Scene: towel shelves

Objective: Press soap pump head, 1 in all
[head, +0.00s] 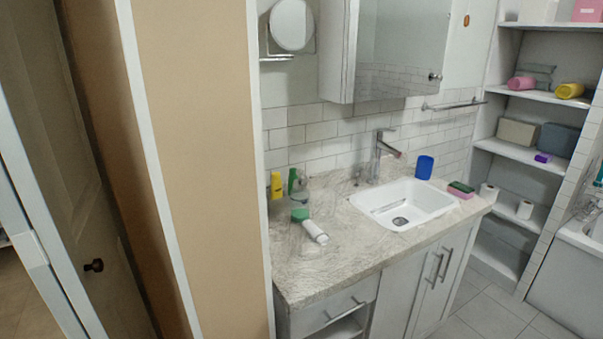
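I cannot clearly make out a soap pump head from this distance. At the back left of the counter (330,272) stand an upright yellow bottle (276,187) and an upright green bottle (292,182). In front of them are a small green item (300,214) and a white bottle (314,232) lying on its side. Something small and pale stands left of the faucet (377,155), too small to tell what it is. Neither of my grippers is in view.
A white sink (360,203) is set in the counter, with a blue cup (424,167) behind it and a pink and green sponge (461,189) to its right. A beige wall edge (200,150) stands close on the left. Shelves (545,98) are at right. The counter front is clear.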

